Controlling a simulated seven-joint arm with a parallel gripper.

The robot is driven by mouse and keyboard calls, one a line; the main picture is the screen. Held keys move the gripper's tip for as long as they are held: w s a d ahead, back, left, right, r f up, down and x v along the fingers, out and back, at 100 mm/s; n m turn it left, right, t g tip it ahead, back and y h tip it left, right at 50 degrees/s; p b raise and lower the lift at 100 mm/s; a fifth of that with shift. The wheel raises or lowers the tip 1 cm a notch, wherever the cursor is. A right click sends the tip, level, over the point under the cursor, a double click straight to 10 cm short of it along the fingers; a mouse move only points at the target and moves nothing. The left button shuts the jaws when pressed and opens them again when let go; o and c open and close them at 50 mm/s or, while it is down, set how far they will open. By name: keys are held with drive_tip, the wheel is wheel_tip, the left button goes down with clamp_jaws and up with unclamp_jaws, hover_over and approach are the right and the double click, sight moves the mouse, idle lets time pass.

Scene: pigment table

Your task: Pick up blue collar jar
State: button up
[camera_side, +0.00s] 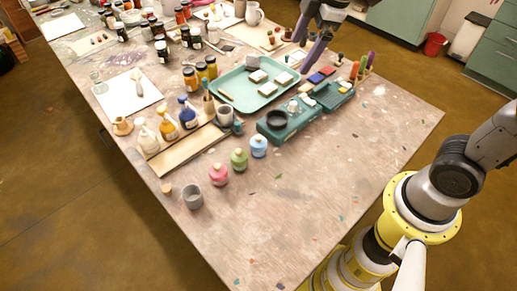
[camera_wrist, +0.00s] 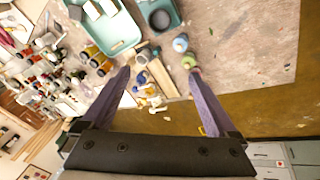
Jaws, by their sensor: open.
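A light blue jar (camera_side: 259,146) stands upright on the table, the rearmost of a short row with a green jar (camera_side: 239,160) and a pink jar (camera_side: 218,174). I cannot make out a separate blue collar on any jar. In the wrist view the light blue jar (camera_wrist: 181,44) lies beyond the right fingertip, and the green jar (camera_wrist: 189,61) is close to that fingertip in the picture. My gripper (camera_side: 302,52) is at the far side of the table, above and apart from the row. Its purple fingers (camera_wrist: 160,71) are spread wide and empty.
A teal tray (camera_side: 230,83) with pale blocks and a teal case (camera_side: 291,133) with a dark bowl stand behind the row. Bottles and a wooden rack (camera_side: 178,157) are left of it. The near right table is mostly clear.

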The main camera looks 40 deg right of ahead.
drive_tip(key=w+a+f+n+g, duration=0.25)
drive_tip(key=w+a+f, duration=0.35)
drive_tip(key=f, duration=0.4)
drive_tip(key=g, duration=0.2)
approach(257, 140)
drive_tip(key=shift+w+f+n+t, duration=0.25)
drive_tip(key=shift+w+f+n, duration=0.15)
drive_tip(key=shift+f+n, duration=0.05)
wheel_tip(257, 140, down, 7)
drive_tip(key=shift+r, duration=0.1)
drive_tip(key=shift+s+d+f, duration=0.1)
drive_tip(key=shift+s+f, duration=0.1)
drive_tip(key=shift+f, duration=1.25)
drive_tip(key=shift+s+f, duration=0.15)
drive_tip(key=shift+f, duration=1.3)
clamp_jaws()
drive_tip(key=shift+r, duration=0.1)
